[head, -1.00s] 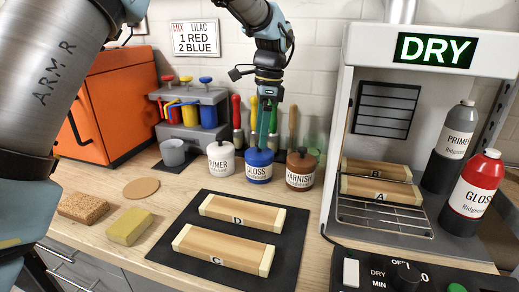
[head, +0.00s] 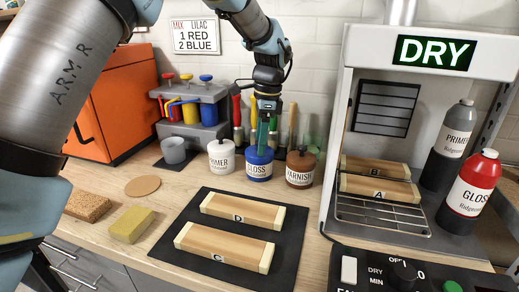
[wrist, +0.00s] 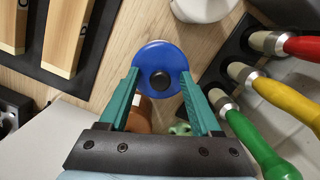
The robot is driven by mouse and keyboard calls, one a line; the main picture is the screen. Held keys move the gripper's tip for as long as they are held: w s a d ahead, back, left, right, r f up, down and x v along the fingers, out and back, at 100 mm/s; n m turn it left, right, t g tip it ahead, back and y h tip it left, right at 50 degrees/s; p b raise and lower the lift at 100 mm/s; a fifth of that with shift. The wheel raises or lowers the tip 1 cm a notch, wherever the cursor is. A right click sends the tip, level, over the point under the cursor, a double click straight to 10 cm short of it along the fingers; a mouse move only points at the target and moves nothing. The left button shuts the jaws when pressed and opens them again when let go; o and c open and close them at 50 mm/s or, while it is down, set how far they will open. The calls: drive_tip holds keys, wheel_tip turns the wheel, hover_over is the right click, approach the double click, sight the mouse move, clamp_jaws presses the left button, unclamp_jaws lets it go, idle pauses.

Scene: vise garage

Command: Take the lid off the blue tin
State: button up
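The blue tin (head: 259,170), labelled GLOSS, stands on the bench between a white PRIMER tin and a brown VARNISH tin. Its blue lid (wrist: 160,58) with a dark round knob (wrist: 160,80) is on top in the wrist view. My gripper (head: 262,143) points down right above the blue tin, its green fingers at about lid height. In the wrist view my gripper (wrist: 160,78) is open, with one finger on each side of the knob over the lid. I cannot tell whether the fingertips touch the lid.
The white PRIMER tin (head: 221,157) and brown VARNISH tin (head: 300,169) stand close on either side. Brushes (wrist: 258,88) stand behind. A dark mat (head: 207,259) with wooden blocks lies in front. A cork disc (head: 142,186) lies left on clear bench.

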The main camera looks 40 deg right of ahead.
drive_tip(key=shift+a+f, duration=0.1)
drive_tip(key=shift+f, duration=0.05)
clamp_jaws()
drive_tip(key=shift+f, duration=0.1)
